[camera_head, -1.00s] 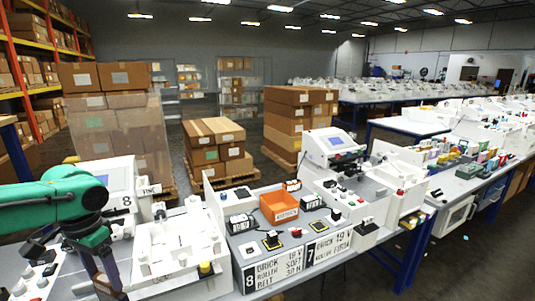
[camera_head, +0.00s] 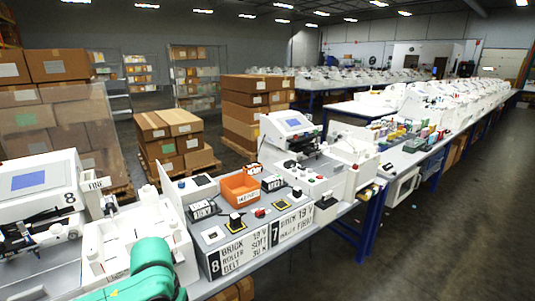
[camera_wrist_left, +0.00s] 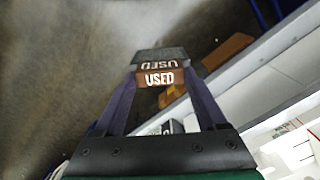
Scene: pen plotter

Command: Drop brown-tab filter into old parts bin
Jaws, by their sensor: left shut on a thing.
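My left gripper (camera_wrist_left: 160,84) is shut on the brown-tab filter (camera_wrist_left: 160,56), a dark block with a brown tab reading USED, held between the two fingertips over the floor beside the bench edge. In the head view my green left arm shows at the bottom, but its gripper and the filter are out of frame. An orange bin (camera_head: 240,188) sits on the grey bench top between black blocks; its front label is too small to read, so I cannot tell whether it is the old parts bin. My right gripper is not in view.
A white machine with a screen (camera_head: 290,130) stands behind and right of the orange bin. A white tray-like unit (camera_head: 135,238) is to its left. The bench front carries a sign (camera_head: 240,250). A brown box-like object (camera_wrist_left: 228,50) lies below the bench edge in the wrist view.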

